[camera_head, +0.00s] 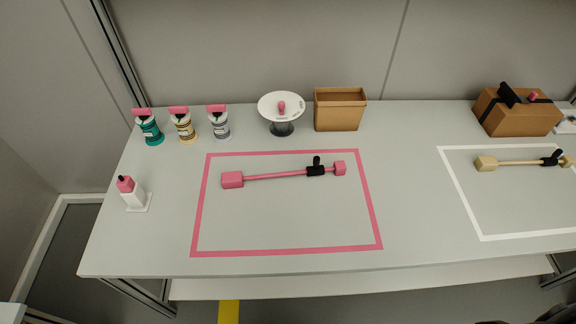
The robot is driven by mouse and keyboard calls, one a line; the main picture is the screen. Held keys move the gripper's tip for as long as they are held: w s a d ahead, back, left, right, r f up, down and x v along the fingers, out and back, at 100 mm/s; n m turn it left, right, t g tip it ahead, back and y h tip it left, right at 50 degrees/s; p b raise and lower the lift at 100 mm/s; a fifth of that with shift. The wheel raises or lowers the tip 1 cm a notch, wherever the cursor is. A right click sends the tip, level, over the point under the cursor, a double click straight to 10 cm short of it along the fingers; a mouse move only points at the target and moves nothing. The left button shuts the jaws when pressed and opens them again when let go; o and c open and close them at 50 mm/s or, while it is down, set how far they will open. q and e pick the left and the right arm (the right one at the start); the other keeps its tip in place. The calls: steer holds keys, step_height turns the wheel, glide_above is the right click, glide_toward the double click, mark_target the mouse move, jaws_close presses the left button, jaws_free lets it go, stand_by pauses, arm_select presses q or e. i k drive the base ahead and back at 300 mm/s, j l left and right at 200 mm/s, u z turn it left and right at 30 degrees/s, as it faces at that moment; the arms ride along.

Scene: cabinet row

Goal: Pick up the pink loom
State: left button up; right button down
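The pink loom (275,176) lies on the grey table inside a pink taped rectangle (285,250). It looks like a thin pink bar with a larger pink block at its left end, a smaller pink block at its right end and a black clamp-like part near the right end. It lies nearly level across the upper part of the rectangle, and nothing touches it. Neither of my grippers shows in the head view.
Three pink-topped bottles (184,127), a white round stand (282,108) and an open brown box (340,110) line the back. A pink-and-white bottle (130,192) stands left. A yellow loom (515,163) lies in a white rectangle right, before a brown carton (517,112). The front is clear.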

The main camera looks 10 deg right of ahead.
mark_target(233, 179)
steer(key=l, duration=1.55)
